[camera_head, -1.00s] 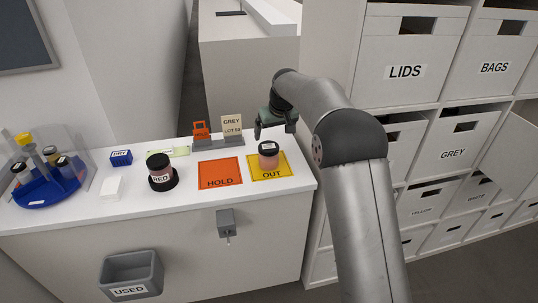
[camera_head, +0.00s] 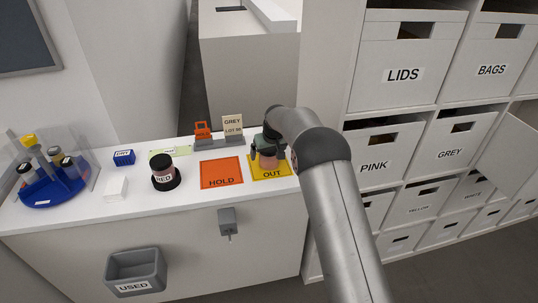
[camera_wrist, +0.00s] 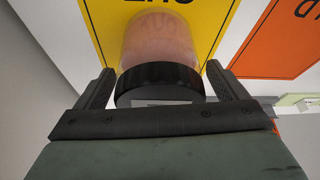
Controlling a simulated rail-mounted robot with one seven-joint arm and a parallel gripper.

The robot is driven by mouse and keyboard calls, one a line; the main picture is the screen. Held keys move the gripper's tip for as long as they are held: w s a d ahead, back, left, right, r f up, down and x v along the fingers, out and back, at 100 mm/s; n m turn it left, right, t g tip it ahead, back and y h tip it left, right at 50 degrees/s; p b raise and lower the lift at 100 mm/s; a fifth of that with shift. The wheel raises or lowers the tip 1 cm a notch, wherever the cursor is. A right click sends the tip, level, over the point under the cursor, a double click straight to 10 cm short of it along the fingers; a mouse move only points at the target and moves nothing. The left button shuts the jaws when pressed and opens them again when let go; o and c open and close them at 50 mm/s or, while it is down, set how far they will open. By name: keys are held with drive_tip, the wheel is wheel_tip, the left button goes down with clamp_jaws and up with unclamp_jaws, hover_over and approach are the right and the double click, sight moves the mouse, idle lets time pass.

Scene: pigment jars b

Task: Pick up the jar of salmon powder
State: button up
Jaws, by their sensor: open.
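The jar of salmon powder (camera_head: 266,162) stands on the yellow OUT mat (camera_head: 284,172) at the right end of the counter. It has a clear body with salmon-pink powder and a black lid, which shows in the wrist view (camera_wrist: 158,78). My gripper (camera_head: 268,152) is at the jar, partly covering it in the head view. In the wrist view its two open fingers (camera_wrist: 160,88) lie on either side of the black lid, with a gap visible at each side.
The orange HOLD mat (camera_head: 221,172) lies empty to the left. The GREY card stand (camera_head: 232,128) is just behind.

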drive_tip(key=c, duration=1.2)
drive_tip(key=shift+o, duration=0.3)
drive_tip(key=shift+r, duration=0.15)
